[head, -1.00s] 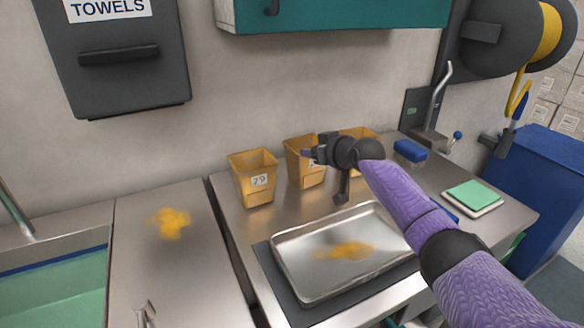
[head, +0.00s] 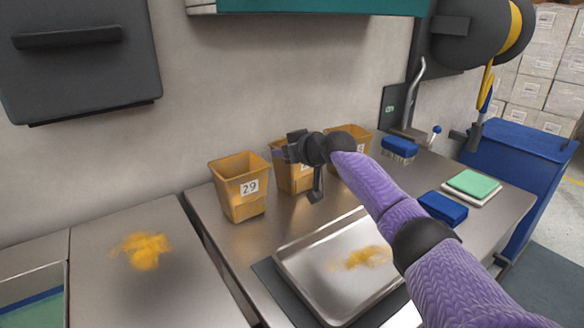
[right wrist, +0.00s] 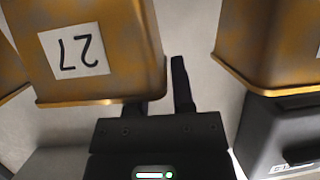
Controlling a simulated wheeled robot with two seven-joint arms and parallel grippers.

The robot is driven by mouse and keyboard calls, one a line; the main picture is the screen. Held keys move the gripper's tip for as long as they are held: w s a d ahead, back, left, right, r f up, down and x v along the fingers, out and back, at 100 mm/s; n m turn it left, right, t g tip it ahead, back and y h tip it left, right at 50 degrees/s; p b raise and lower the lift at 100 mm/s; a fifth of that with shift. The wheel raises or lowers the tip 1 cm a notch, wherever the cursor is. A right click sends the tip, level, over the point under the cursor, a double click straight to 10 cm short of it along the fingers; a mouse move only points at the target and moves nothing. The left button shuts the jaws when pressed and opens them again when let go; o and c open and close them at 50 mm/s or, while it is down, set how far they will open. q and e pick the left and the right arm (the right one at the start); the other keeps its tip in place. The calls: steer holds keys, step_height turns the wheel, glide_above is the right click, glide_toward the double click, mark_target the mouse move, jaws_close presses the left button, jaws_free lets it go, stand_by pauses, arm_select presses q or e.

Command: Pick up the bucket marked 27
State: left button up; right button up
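The bucket marked 27 (right wrist: 100,40) is mustard yellow with a white label and appears upside down in the right wrist view. In the head view it is the middle bucket (head: 290,181) of a row of three on the steel counter, its label mostly hidden by my right gripper (head: 290,150). My right gripper is open at its rim. In the right wrist view one finger of the gripper (right wrist: 160,92) shows beside the bucket's side wall, with a small gap; the other is mostly hidden behind the bucket's front. My left gripper is not in view.
A bucket marked 29 (head: 239,195) stands to the left, and another bucket (head: 357,139) to the right, partly covered. A steel tray (head: 296,258) with yellow powder lies in front. Blue brushes (head: 398,148) and a green pad (head: 474,183) lie at the right.

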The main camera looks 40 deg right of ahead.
steer(key=shift+f, duration=0.1)
jaws_close()
steer(key=shift+w, duration=0.1)
stand_by(0.9)
